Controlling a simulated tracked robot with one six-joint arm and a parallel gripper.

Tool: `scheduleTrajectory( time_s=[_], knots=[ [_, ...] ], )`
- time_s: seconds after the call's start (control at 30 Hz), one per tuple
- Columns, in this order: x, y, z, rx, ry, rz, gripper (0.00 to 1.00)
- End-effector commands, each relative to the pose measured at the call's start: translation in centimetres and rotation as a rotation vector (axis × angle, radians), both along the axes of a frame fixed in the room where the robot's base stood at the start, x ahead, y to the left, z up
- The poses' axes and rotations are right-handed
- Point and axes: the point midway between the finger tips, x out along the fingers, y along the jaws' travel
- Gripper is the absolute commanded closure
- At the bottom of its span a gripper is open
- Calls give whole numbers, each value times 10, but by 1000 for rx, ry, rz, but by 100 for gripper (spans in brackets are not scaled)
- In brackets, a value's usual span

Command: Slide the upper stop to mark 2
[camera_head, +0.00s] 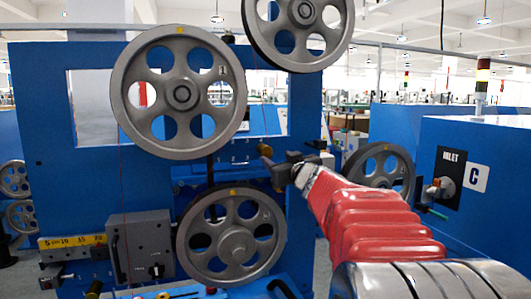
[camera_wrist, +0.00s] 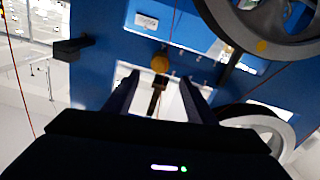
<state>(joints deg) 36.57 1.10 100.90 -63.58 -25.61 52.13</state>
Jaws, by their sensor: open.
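A small brass knob (camera_head: 265,149) sits on the blue machine, right of the upper left pulley. In the wrist view a round brass knob (camera_wrist: 160,63) with a dark stem below shows ahead, between my finger directions. My gripper (camera_head: 283,170) is in front of the machine close to the knob in the head view; its fingers (camera_wrist: 160,90) are apart with nothing held. Contact with the knob cannot be told.
Large grey pulleys (camera_head: 180,93) stand above and below (camera_head: 231,236), with another at the top right (camera_head: 300,28). A thin red wire (camera_head: 121,190) runs down the left. A yellow scale (camera_head: 72,241) and grey box (camera_head: 140,247) are lower left. A blue cabinet (camera_head: 480,190) stands right.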

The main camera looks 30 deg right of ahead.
Motion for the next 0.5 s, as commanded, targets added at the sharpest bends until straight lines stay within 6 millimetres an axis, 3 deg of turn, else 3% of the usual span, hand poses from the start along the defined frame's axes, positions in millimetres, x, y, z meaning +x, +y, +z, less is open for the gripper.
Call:
scheduleTrajectory(
  time_s=[0.5],
  knots=[
    [60,-15,-1,1,2,0,49]
  ],
)
